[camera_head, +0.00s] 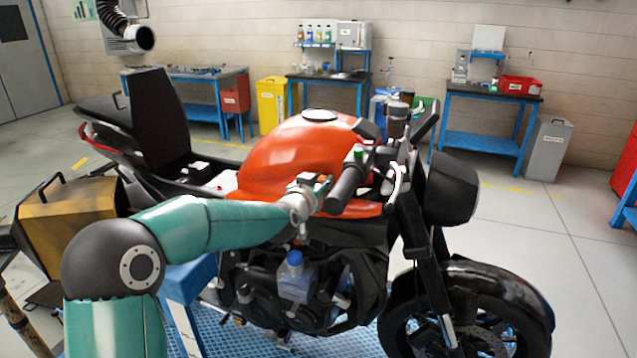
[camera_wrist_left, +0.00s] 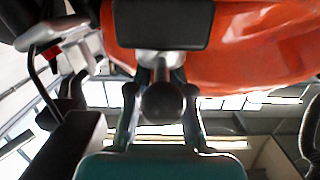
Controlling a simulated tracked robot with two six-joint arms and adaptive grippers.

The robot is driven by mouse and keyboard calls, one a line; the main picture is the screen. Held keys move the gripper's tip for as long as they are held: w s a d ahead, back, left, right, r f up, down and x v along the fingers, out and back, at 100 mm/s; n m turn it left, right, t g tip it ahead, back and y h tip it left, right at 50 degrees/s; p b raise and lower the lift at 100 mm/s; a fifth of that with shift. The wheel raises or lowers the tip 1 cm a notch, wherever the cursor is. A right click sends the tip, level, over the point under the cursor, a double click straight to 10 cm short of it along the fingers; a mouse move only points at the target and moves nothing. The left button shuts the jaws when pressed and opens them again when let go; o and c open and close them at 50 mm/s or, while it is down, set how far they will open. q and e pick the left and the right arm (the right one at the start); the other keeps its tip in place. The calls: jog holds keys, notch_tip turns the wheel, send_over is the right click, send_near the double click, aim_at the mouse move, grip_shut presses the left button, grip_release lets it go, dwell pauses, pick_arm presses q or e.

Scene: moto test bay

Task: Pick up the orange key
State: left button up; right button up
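I cannot make out an orange key in either view; the large orange part is the motorcycle's tank (camera_head: 302,156). My left gripper (camera_head: 325,184) is beside the tank, just left of the black handlebar grip (camera_head: 350,186) in the head view. In the left wrist view, the fingers of my left gripper (camera_wrist_left: 162,84) stand apart. A dark round end (camera_wrist_left: 162,103) and a silvery piece (camera_wrist_left: 160,63) show between them, and I cannot tell if they touch. A black block above partly hides the fingertip area. My right gripper is out of view.
The motorcycle's headlight (camera_head: 452,188) and front wheel (camera_head: 470,305) lie to the right. A bottle with a blue cap (camera_head: 295,280) is below my left arm. Workbenches (camera_head: 492,122) line the back wall.

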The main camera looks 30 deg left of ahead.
pick_arm(q)
grip_shut()
jog(key=shift+r, duration=0.1)
